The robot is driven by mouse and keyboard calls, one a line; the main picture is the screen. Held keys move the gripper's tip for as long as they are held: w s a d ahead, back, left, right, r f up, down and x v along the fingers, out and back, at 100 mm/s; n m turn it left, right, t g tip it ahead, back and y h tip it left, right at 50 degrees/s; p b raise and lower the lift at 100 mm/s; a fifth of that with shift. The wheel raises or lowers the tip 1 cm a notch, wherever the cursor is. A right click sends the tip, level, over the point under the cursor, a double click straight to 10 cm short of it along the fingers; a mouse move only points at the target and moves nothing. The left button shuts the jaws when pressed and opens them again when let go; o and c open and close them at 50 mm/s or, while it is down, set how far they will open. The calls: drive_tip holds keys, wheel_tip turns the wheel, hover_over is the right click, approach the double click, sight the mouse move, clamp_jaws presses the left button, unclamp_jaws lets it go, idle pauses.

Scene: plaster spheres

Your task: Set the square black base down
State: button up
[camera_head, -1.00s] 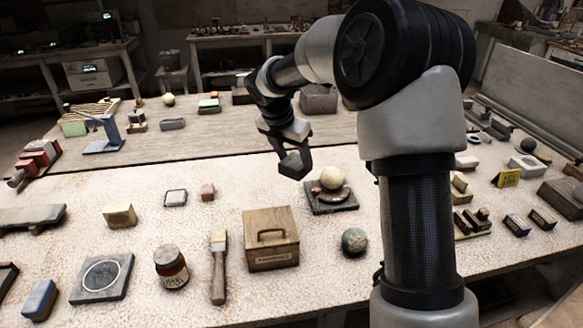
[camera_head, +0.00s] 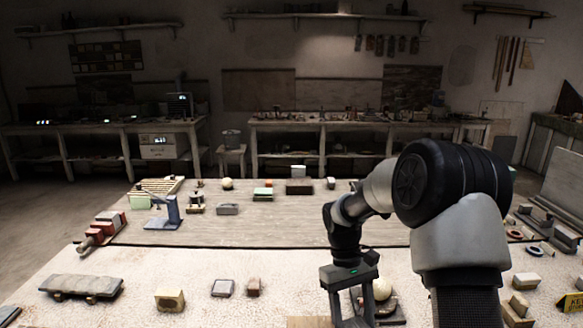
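The square black base (camera_head: 397,311) lies on the pale table at the bottom edge of the view, partly hidden behind my gripper and cut off by the frame. A cream plaster sphere (camera_head: 382,289) sits on it. My gripper (camera_head: 352,316) points down just left of the sphere, in front of the base's left part. Its two fingers stand apart with nothing visible between them that I can make out as held. The fingertips are at or below the frame's edge, so contact with the base cannot be told.
The wooden box's top (camera_head: 308,322) just shows left of my gripper. A grey slab (camera_head: 82,286) lies at far left. The grey-brown board (camera_head: 270,232) behind has bare room.

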drive_tip(key=s+m, duration=0.1)
drive_tip(key=s+m+y, duration=0.1)
drive_tip(key=m, duration=0.1)
drive_tip(key=shift+a+r+p, duration=0.15)
drive_tip(key=shift+r+p, duration=0.1)
drive_tip(key=shift+p, duration=0.1)
drive_tip(key=shift+s+a+f+m+y, duration=0.15)
drive_tip(key=shift+s+m+y, duration=0.2)
drive_tip(key=shift+m, duration=0.25)
drive_tip(key=shift+w, duration=0.1)
drive_tip(key=shift+w+f+n+b, duration=0.15)
drive_tip(key=shift+w+n+b, duration=0.15)
drive_tip(key=shift+n, duration=0.2)
drive_tip(key=w+r+n+t+h+b, duration=0.15)
drive_tip(key=w+n+t+b, duration=0.5)
drive_tip(key=n, duration=0.85)
drive_tip(key=w+r+n+t+b, duration=0.25)
drive_tip(key=w+n, duration=0.75)
drive_tip(key=n, duration=0.5)
drive_tip(key=shift+n+g, duration=0.3)
wheel_tip(320, 180, down, 17)
drive_tip(key=b, duration=0.5)
drive_tip(key=shift+f, duration=0.1)
